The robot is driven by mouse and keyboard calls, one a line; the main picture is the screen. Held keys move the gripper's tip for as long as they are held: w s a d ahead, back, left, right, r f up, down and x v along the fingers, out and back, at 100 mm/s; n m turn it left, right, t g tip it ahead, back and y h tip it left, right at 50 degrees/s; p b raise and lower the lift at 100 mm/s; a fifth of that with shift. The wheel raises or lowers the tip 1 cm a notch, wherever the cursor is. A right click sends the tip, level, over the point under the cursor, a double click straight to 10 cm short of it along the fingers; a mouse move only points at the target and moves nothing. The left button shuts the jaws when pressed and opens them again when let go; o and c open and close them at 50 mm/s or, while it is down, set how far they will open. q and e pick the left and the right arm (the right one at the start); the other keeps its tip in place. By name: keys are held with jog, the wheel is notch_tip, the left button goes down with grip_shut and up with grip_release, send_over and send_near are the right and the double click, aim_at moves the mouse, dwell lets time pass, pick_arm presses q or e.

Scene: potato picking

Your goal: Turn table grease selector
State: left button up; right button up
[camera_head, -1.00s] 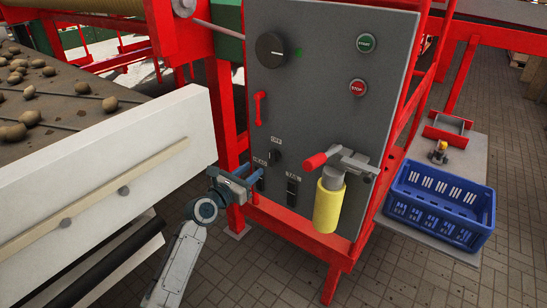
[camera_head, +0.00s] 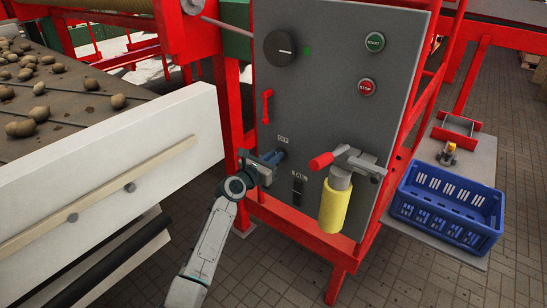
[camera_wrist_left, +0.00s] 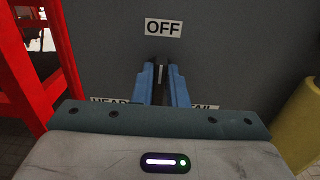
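The selector knob (camera_wrist_left: 160,74) is a small dark knob with a pale mark, just under the OFF label (camera_wrist_left: 164,27) on the grey control panel (camera_head: 330,110). My left gripper (camera_head: 280,155) reaches it from the lower left and hides most of it in the head view. In the left wrist view, the blue fingers (camera_wrist_left: 161,78) stand close together, one on each side of the knob, and look shut on it. The HEAD and TAIL labels are partly hidden behind the gripper body there. My right gripper is not in view.
A red-handled lever with a yellow cylinder (camera_head: 333,205) sticks out right of the selector. Above are a large black dial (camera_head: 280,48), a red handle (camera_head: 267,106), and START (camera_head: 375,42) and STOP (camera_head: 367,87) buttons. A potato conveyor (camera_head: 75,85) lies left, a blue crate (camera_head: 450,210) right.

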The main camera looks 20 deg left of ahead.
pick_arm(q)
grip_shut()
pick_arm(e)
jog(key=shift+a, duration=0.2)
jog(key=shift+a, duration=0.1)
